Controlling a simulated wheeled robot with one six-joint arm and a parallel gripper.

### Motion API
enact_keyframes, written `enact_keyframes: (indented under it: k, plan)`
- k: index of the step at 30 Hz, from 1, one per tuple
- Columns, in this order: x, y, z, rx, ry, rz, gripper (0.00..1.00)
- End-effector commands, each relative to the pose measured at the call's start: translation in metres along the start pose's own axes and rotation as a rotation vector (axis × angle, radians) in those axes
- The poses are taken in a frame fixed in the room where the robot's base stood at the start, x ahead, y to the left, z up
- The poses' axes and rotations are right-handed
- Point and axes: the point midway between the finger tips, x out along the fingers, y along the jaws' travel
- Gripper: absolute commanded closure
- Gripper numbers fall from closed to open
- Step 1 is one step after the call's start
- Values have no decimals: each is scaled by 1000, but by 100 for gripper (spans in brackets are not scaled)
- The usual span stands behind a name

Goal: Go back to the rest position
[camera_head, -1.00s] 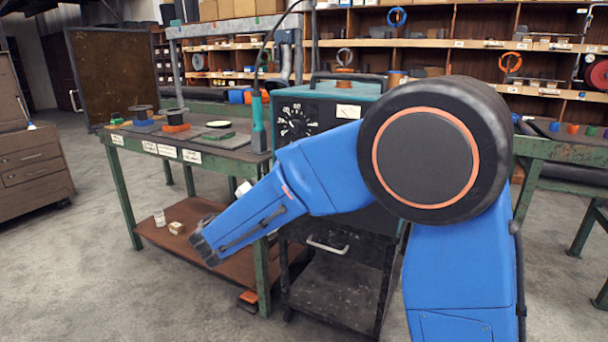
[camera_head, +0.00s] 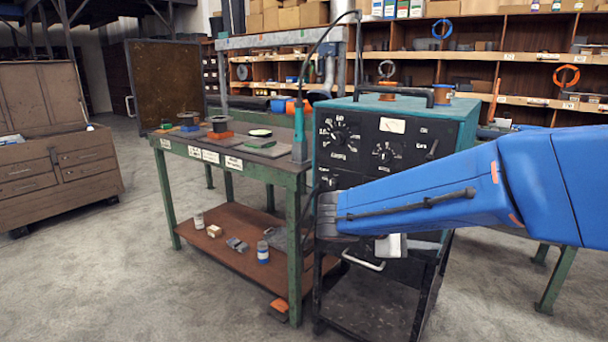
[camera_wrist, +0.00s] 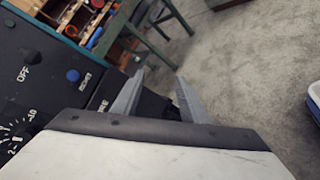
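My gripper (camera_wrist: 160,76) shows in the wrist view with its two grey fingers apart and nothing between them. It points past the dark front panel of the welding machine (camera_wrist: 30,75) toward the floor. In the head view my blue arm reaches in from the right, across the front of the teal and black welding machine (camera_head: 460,112); the fingers are not clear there. Two dark flanged pieces stand on the green workbench (camera_head: 172,146), one on a blue support (camera_head: 189,127) and one on an orange support (camera_head: 219,135). A pale disc (camera_head: 260,132) lies on a green block.
A teal torch (camera_head: 299,130) stands upright at the bench's right end, its cable rising overhead. The bench's lower shelf (camera_head: 215,258) carries small cans and blocks. A brown tool chest (camera_head: 60,165) stands at left. The floor (camera_head: 150,290) in front is open.

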Motion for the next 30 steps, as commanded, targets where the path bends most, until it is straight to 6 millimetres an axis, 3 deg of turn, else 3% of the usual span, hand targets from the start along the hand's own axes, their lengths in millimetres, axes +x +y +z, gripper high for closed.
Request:
enact_keyframes:
  k: [1, 6, 12, 21, 30]
  plan:
    - [11, -14, 16, 32, 15, -66, 60]
    - [32, -67, 49, 145, 84, -282, 60]
    - [36, -126, 77, 313, 176, -514, 60]
    - [13, -194, 97, 626, 329, -810, 60]
    - [-22, -226, 99, 960, 479, -1017, 60]
